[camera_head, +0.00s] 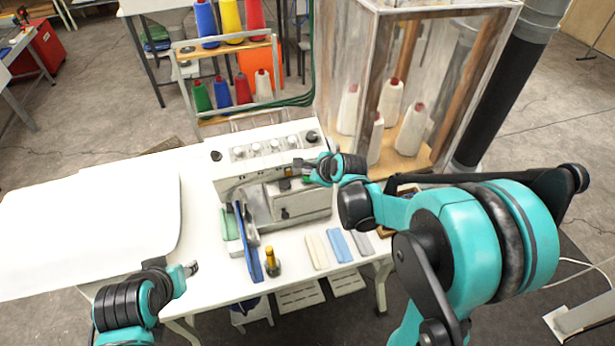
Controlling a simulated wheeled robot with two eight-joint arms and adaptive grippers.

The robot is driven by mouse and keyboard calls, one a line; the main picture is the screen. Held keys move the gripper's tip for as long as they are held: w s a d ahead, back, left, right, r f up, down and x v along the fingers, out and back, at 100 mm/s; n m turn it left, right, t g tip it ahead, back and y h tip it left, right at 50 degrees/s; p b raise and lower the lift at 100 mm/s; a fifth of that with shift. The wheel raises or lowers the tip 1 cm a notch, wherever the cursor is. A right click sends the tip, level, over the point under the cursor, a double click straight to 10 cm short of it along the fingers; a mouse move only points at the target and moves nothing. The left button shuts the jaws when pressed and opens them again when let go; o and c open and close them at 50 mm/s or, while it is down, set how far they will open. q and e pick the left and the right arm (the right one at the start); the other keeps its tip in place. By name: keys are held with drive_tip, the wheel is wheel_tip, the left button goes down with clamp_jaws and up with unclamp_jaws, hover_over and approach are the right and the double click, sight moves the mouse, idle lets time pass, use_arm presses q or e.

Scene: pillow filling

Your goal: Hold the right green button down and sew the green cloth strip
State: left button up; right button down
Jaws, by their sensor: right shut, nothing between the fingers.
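The white sewing machine (232,178) stands on the white table. My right gripper (308,173) is shut and empty at the right end of the machine's front. A small patch of green (306,179) shows right at its fingertips; the gripper covers most of this spot, so I cannot tell whether a button is pressed. A pale green strip (229,222) lies at the left side of the machine, by the grey metal parts. My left gripper (192,268) is low at the left, over the table's front part, apart from the machine and the strip. Its fingers are too small to read.
Cream (316,251), blue (340,245) and grey (361,241) strips lie on the table right of a yellow-handled tool (271,261). A thread rack (187,88) and clear cabinet (340,60) stand behind.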

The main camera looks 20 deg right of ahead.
drive_tip(key=shift+f, duration=0.1)
drive_tip(key=shift+f+b, duration=0.35)
drive_tip(key=shift+b, duration=0.1)
drive_tip(key=shift+f+b, duration=0.5)
idle(0.5)
drive_tip(key=shift+r, duration=0.1)
idle(4.5)
drive_tip(key=shift+r+p, duration=0.7)
drive_tip(key=shift+r, duration=0.15)
drive_tip(key=shift+r, duration=0.1)
wheel_tip(320, 180, up, 5)
drive_tip(key=p, duration=0.3)
drive_tip(key=shift+p, duration=0.4)
